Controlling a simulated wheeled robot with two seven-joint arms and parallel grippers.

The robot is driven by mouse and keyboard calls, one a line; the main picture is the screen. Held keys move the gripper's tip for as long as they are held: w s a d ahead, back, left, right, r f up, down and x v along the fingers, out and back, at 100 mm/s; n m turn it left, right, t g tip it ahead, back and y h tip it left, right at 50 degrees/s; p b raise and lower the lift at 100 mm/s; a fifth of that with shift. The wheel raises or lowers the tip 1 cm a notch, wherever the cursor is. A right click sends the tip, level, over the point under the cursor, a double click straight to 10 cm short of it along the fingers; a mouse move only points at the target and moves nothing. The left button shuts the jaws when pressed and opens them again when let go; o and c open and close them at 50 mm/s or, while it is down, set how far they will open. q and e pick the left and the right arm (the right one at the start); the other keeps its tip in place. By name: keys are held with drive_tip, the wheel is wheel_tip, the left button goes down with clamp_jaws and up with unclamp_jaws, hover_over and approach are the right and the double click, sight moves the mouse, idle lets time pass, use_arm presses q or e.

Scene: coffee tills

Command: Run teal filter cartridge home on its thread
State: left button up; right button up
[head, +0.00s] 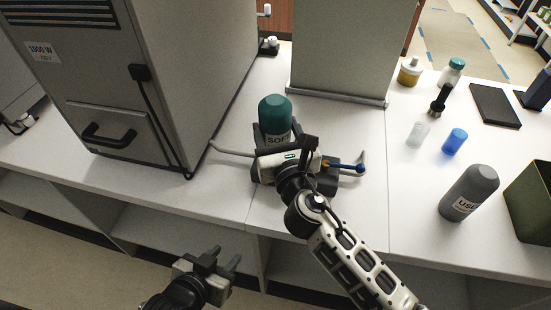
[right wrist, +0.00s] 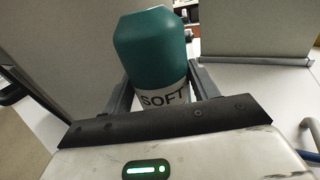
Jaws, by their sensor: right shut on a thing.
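The teal filter cartridge (head: 275,117) stands upright on the white counter between the large grey machine and a grey panel. Its white label reads "SOFT", seen also on the cartridge in the right wrist view (right wrist: 150,50). My right gripper (head: 275,138) is shut on the cartridge, with one finger on each side of its lower part, as the right wrist view (right wrist: 162,90) shows. The thread and the cartridge's lower end are hidden behind my gripper. My left gripper (head: 222,258) is apart from the cartridge, in front of the counter's edge, with its two fingers spread and nothing between them.
A grey machine (head: 190,60) stands close on the left, a grey panel (head: 350,45) behind. A pipe with a blue-handled valve (head: 352,167) lies right of my gripper. A grey cartridge (head: 468,193), a green bin (head: 532,203) and several small bottles stand on the right.

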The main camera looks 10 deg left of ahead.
drive_tip(key=shift+r, duration=0.1)
idle(0.3)
drive_tip(key=shift+f+b, duration=1.15)
drive_tip(key=shift+f, duration=0.25)
drive_tip(key=o, duration=1.1)
drive_tip(key=shift+f, duration=0.15)
drive_tip(key=shift+c, duration=0.2)
